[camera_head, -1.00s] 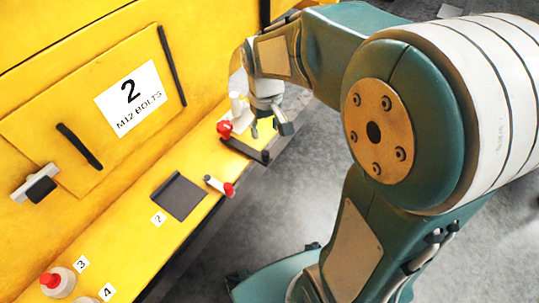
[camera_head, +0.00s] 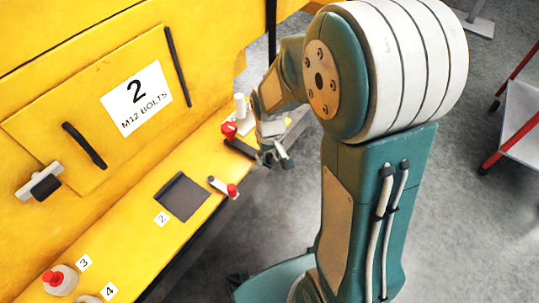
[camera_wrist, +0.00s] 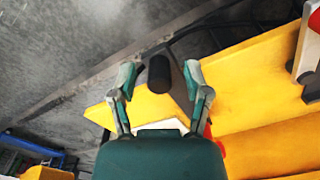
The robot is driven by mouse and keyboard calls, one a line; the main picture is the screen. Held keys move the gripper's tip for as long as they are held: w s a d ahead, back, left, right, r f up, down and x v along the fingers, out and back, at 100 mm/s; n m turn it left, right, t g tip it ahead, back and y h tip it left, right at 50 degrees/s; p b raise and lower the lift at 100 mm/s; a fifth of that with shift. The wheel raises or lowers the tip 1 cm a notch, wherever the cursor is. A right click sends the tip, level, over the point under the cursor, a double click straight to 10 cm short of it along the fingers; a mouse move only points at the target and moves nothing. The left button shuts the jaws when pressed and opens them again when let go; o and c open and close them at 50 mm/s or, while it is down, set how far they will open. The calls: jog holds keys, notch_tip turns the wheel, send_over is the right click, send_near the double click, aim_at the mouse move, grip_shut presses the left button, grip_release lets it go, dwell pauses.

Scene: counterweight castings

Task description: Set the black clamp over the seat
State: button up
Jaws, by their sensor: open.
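The black clamp shows in the head view as a black lever (camera_head: 240,147) at the far end of the yellow ledge, with a red knob and a white post beside it. My gripper (camera_head: 272,156) is open at the lever's outer end. In the wrist view a black cylindrical grip (camera_wrist: 158,74), likely that lever's end, lies between the spread fingers (camera_wrist: 161,77), with gaps on both sides. A dark flat plate (camera_head: 182,197) with a raised edge lies on the ledge by a label 2. I cannot tell which part is the seat.
A small red-tipped clamp (camera_head: 224,187) lies on the ledge between plate and black lever. A yellow panel (camera_head: 110,110) reading "2 M12 BOLTS" rises behind. A red-capped white container (camera_head: 60,279) stands near left. The floor right of the ledge (camera_head: 260,225) is open.

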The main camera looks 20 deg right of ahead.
grip_shut()
jog(key=shift+d, duration=0.15)
jog(key=w+d+n, duration=0.1)
jog(key=w+n, duration=0.4)
jog(key=w+d+n, duration=0.1)
jog(key=w+n, duration=0.4)
jog(key=w, duration=0.1)
jog(key=w+d+n, duration=0.2)
jog(key=w+n, duration=0.4)
jog(key=shift+w+f, duration=0.1)
jog(key=shift+w+a+n, duration=0.65)
jog(key=shift+w+n, duration=0.3)
jog(key=shift+n, duration=0.15)
